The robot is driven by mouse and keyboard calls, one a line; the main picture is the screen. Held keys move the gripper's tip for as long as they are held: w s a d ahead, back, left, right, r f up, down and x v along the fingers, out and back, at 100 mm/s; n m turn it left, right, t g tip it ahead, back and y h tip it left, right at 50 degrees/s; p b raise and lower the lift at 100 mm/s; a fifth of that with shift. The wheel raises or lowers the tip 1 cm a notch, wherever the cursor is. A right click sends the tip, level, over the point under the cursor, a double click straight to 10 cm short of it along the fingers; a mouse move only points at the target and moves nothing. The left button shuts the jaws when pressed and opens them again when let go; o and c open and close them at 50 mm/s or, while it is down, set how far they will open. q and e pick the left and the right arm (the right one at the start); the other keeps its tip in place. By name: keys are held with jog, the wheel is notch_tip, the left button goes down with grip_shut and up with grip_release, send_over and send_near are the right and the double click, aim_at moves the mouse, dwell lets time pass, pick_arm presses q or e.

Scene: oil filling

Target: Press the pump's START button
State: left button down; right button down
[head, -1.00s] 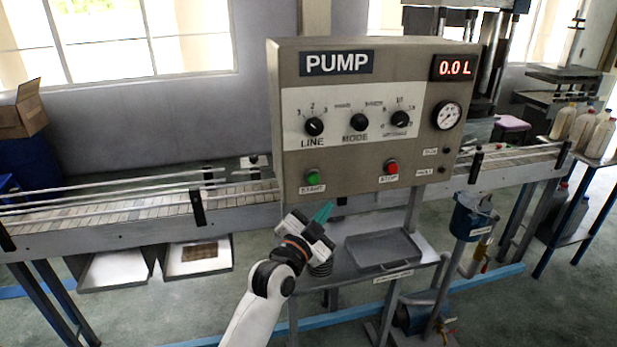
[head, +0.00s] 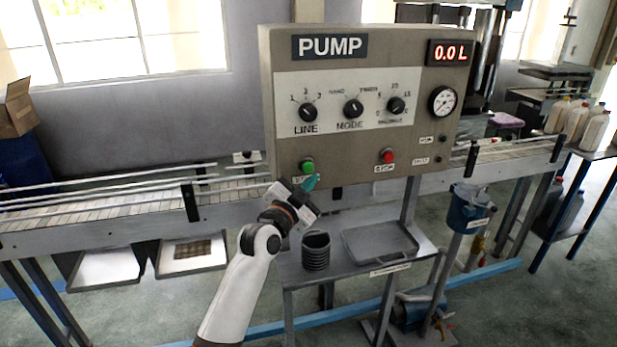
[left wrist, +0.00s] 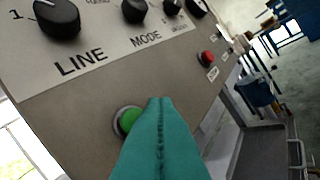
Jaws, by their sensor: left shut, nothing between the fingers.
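The PUMP panel (head: 365,75) is a beige box with a display reading 0.0 L. The green START button (head: 307,166) sits at its lower left. My left gripper (head: 311,183) is shut and empty, its teal fingertips just below and right of the START button. In the left wrist view the shut teal fingers (left wrist: 160,103) point at the panel, and the green button (left wrist: 128,121) shows left of the tips, partly hidden by them. I cannot tell whether they touch the panel. The red STOP button (head: 387,156) is to the right. My right gripper is not in view.
The LINE (head: 307,112), MODE (head: 353,108) and third knobs sit above the buttons. A conveyor (head: 100,228) runs behind the panel. Below are a tray (head: 380,243) and a dark ribbed cup (head: 316,251) on a small table.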

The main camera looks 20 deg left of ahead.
aim_at(311, 167)
pick_arm(q)
jog(key=shift+w+a+b, duration=0.4)
jog(key=shift+w+a, duration=0.2)
jog(key=shift+w, duration=0.3)
jog(key=shift+r, duration=0.1)
jog(key=shift+w, duration=0.1)
dwell(1.3)
jog(key=shift+w+a, duration=0.25)
jog(key=shift+w+a+b, duration=0.3)
jog(key=shift+w+b, duration=0.15)
jog(key=shift+b, duration=0.2)
dwell(0.7)
jog(key=shift+s, duration=0.1)
jog(key=shift+s+d+p, duration=0.55)
jog(key=shift+s+p, duration=0.2)
